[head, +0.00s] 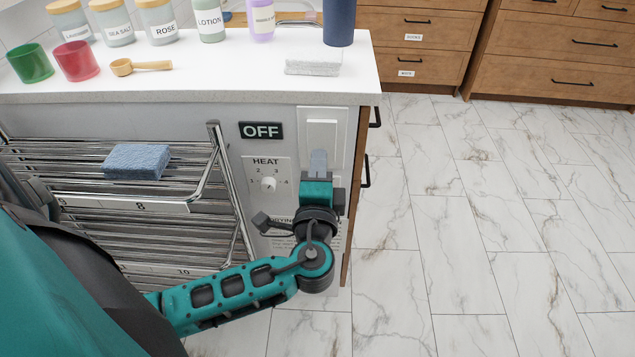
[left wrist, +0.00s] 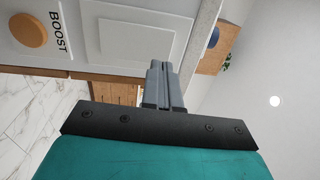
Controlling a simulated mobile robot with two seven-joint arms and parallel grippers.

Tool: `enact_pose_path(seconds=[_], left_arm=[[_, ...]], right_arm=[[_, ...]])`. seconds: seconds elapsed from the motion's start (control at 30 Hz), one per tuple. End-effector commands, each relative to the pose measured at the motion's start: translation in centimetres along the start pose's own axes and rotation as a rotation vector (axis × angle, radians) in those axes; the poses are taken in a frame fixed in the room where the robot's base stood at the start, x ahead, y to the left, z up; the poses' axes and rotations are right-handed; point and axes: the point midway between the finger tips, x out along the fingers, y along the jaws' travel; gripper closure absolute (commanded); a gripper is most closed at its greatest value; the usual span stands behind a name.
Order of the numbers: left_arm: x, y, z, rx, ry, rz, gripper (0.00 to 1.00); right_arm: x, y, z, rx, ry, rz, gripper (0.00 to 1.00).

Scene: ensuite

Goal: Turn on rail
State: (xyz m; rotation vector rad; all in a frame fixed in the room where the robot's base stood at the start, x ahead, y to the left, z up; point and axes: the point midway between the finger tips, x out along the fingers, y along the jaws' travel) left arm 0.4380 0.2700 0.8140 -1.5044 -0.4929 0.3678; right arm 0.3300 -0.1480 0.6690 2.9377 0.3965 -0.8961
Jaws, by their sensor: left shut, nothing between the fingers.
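A white rocker switch (head: 321,133) sits on the cabinet's end panel, right of a dark sign reading OFF (head: 261,130). My left gripper (head: 318,158) is shut and empty, its fingertips at the lower part of the switch. I cannot tell whether they touch it. In the left wrist view the shut fingers (left wrist: 163,75) lie over the lower right part of the white switch plate (left wrist: 130,40). The chrome towel rail (head: 215,160) is left of the panel and holds a blue folded cloth (head: 137,161). My right gripper is not in view.
A HEAT dial (head: 268,184) is below the sign. An orange BOOST button (left wrist: 28,30) shows in the left wrist view. Jars, cups, a wooden scoop (head: 140,66) and a white cloth (head: 313,63) sit on the countertop (head: 220,85). The marble floor (head: 480,220) at right is clear.

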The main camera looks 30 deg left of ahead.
Motion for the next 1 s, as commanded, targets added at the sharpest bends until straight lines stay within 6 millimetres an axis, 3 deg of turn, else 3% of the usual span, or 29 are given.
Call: enact_pose_path(seconds=[0.1, 0.33, 0.8, 1.0], left_arm=[[2.5, -0.1, 0.0, 0.001, 0.0, -0.004, 1.0], [5.4, 0.0, 0.0, 0.002, 0.001, -0.002, 1.0], [6.1, 0.0, 0.0, 0.001, 0.0, 0.001, 1.0], [6.6, -0.7, 0.0, 0.002, 0.0, 0.049, 1.0]], right_arm=[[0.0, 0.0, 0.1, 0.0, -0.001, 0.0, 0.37], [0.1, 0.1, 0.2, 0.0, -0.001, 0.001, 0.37], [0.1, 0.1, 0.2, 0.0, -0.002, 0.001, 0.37], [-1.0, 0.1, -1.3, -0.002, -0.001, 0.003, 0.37]])
